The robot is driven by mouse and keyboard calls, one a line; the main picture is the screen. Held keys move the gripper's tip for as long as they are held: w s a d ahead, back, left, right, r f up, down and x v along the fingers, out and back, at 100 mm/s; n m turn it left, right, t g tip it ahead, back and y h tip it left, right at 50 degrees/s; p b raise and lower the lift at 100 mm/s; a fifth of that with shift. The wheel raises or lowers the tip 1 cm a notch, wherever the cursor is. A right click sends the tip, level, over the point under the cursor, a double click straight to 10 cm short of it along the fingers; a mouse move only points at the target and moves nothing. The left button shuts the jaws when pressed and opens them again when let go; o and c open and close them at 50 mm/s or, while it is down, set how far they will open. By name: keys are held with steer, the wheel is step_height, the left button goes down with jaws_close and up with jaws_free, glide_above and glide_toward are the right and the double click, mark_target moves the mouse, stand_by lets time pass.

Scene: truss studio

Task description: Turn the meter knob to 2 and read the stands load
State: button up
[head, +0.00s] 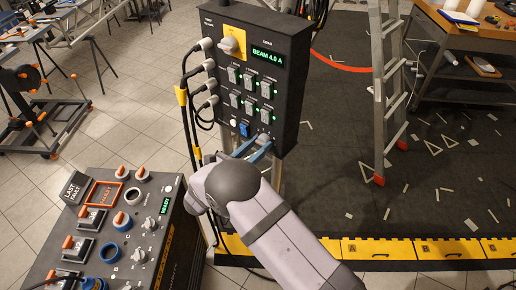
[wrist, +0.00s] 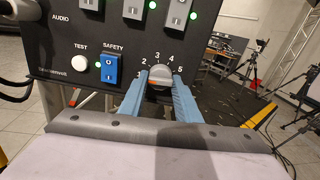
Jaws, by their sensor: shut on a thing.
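In the head view my gripper (head: 260,146) reaches the box's lower edge, and the knob is mostly hidden there. I cannot tell which number the knob's pointer faces. The green display (head: 267,57) reads "BEAM 4.0 A".
A blue safety switch (wrist: 109,68) and white test button (wrist: 80,64) sit left of the knob. Rows of switches with green lights are above. Cables plug into the box's left side. A control console (head: 110,225) stands lower left, a ladder (head: 388,80) right.

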steer(key=m+b, duration=0.6)
steer(key=b, duration=0.2)
steer(key=shift+f+m+b, duration=0.1)
steer(key=shift+m+b, duration=0.25)
steer(key=shift+m, duration=0.05)
steer(key=o, duration=1)
steer(key=shift+o, duration=0.2)
steer(key=shift+a, duration=0.1)
steer(key=b+v, duration=0.2)
steer(key=v, duration=0.5)
steer(key=shift+s+b, duration=0.2)
steer(key=shift+b, duration=0.1)
